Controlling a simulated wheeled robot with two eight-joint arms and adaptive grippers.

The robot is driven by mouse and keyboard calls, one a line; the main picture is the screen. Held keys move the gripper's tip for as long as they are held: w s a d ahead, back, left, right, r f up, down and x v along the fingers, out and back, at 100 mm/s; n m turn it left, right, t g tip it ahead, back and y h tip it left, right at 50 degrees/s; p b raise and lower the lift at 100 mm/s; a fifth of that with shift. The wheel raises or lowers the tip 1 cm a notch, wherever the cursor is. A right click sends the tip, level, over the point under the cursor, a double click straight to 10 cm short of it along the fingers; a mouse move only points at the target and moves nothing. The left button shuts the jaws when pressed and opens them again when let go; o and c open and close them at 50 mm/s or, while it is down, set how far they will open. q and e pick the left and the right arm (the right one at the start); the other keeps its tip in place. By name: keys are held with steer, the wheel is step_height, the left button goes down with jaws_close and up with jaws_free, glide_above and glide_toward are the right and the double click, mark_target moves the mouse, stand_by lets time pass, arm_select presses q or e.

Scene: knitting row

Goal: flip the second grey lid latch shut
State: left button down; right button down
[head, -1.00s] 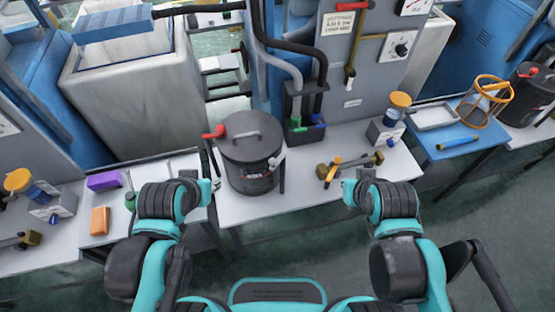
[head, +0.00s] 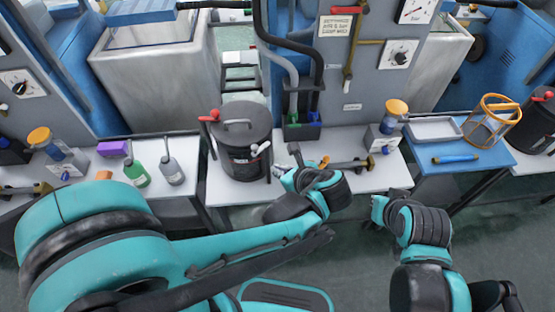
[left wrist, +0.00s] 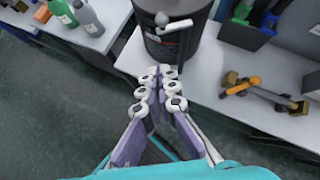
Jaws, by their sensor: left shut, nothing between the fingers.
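The dark grey drum (head: 235,160) with its lid and top handle stands on the white bench. A grey lid latch (head: 258,150) shows at its front right; in the left wrist view this grey lever (left wrist: 175,26) with a round knob juts out at the rim. A red-handled latch (head: 209,116) is on the lid's left side. I cannot tell how far each latch is turned. My left gripper (head: 281,170) is beside the drum's front right; in the left wrist view its fingers (left wrist: 160,90) are shut and empty, below and apart from the lever. My right gripper (head: 378,207) hangs by the bench's front right.
A brass fitting with an orange lever (head: 348,165) lies on the bench right of the drum. A dark holder (head: 301,128) with blue and green items stands behind. Green (head: 136,174) and grey bottles (head: 172,172) are at left. A blue table (head: 475,155) is at right.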

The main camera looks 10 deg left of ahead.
mark_target(256, 153)
arm_select(q)
steer(key=shift+d+m, duration=0.6)
steer(key=shift+d, duration=0.15)
arm_select(e)
steer(key=shift+s+d+r, duration=0.1)
steer(key=shift+s+d, duration=0.05)
steer(key=shift+d, duration=0.15)
